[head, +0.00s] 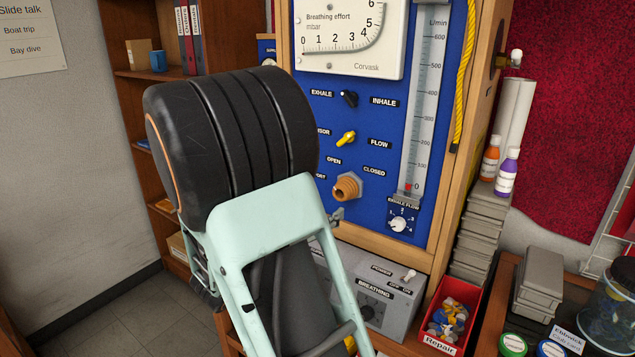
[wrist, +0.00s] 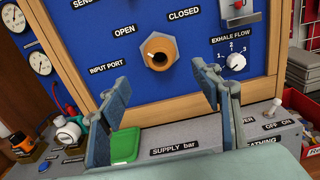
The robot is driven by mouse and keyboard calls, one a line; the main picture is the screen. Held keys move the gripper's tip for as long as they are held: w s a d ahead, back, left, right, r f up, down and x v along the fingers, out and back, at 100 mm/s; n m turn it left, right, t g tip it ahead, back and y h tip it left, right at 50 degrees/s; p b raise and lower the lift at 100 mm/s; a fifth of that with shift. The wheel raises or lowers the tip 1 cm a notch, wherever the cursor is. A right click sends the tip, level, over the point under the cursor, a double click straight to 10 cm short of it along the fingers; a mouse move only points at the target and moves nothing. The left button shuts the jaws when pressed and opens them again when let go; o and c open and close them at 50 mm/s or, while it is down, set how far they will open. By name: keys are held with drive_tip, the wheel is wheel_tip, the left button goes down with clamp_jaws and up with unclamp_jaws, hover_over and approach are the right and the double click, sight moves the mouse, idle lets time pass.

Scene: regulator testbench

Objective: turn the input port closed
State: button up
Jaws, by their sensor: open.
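The input port (wrist: 158,50) is a round orange-brown fitting with a dark opening, set in a silver hex nut on the blue panel. In the wrist view it lies between the OPEN and CLOSED labels, with INPUT PORT at lower left. Which way it is turned is hard to tell. It also shows in the head view (head: 346,187), right of my arm. My gripper (wrist: 162,76) is open and empty. Its two fingers are spread wide, below and to either side of the port in the wrist view, apparently not touching it. In the head view my arm hides most of it.
The exhale flow dial (wrist: 236,62) is right of the port. A grey breathing box (head: 375,300) stands below the panel. In the wrist view a green item (wrist: 125,145) lies by the left finger. A red Repair bin (head: 453,318) stands at lower right.

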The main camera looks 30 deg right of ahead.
sight(339, 194)
drive_tip(key=p+x, duration=0.1)
drive_tip(key=x, duration=0.9)
drive_tip(key=shift+w+d+r+p, duration=0.1)
drive_tip(key=shift+w+d+p, duration=0.05)
drive_tip(key=shift+d+p, duration=0.15)
drive_tip(key=c, duration=1.1)
drive_tip(key=shift+c, duration=0.2)
